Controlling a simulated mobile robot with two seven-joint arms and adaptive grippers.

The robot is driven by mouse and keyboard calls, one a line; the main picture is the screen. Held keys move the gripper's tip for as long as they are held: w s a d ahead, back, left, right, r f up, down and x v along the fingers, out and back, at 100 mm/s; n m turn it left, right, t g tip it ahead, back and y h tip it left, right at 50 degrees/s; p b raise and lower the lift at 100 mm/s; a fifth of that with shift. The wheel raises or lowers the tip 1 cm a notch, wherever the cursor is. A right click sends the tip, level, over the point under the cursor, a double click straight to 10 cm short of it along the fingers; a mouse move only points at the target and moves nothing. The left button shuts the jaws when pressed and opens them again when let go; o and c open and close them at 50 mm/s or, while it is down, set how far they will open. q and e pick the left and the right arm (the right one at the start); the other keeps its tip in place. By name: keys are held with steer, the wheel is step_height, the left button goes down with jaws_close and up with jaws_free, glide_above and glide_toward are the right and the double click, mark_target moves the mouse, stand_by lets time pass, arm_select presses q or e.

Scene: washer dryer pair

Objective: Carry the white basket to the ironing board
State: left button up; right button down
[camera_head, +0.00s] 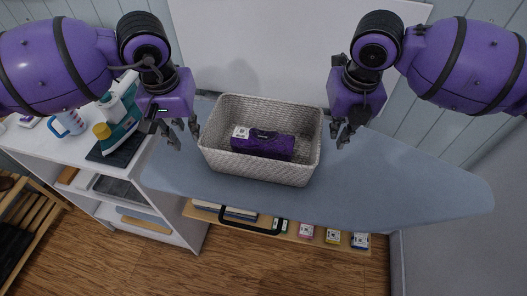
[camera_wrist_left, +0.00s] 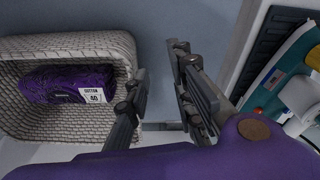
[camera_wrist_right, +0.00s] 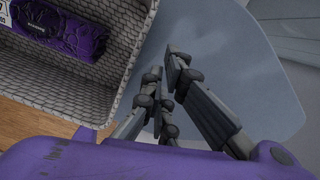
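The white woven basket (camera_head: 222,160) sits upright on the grey-blue ironing board (camera_head: 410,185), with a dark purple labelled bundle (camera_head: 263,143) inside. The basket also shows in the left wrist view (camera_wrist_left: 75,125) and the right wrist view (camera_wrist_right: 65,85). My left gripper (camera_head: 181,132) is beside the basket's left side, fingers parted and empty. My right gripper (camera_head: 342,134) is just off its right side, fingers slightly parted, nothing between them. Neither gripper holds the basket rim. The basket's underside is hidden.
A teal and white iron (camera_head: 120,115) stands on a white shelf unit (camera_head: 60,148) at the left, near a blue-handled cup (camera_head: 70,122). Small boxes (camera_head: 333,236) lie on a low wooden shelf under the board. The board's right end is bare.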

steer(key=c, duration=2.5)
jaws_free()
steer(key=o, duration=0.5)
arm_select(q)
step_height(320, 180, up, 12)
steer(key=s, duration=0.1)
steer(key=shift+s, duration=0.3)
arm_select(e)
steer(key=r, duration=0.4)
steer(key=s+r, duration=0.1)
steer(key=r, duration=0.7)
steer(key=shift+s, duration=0.3)
arm_select(q)
steer(key=shift+f, duration=0.1)
arm_select(e)
steer(key=shift+f, duration=0.1)
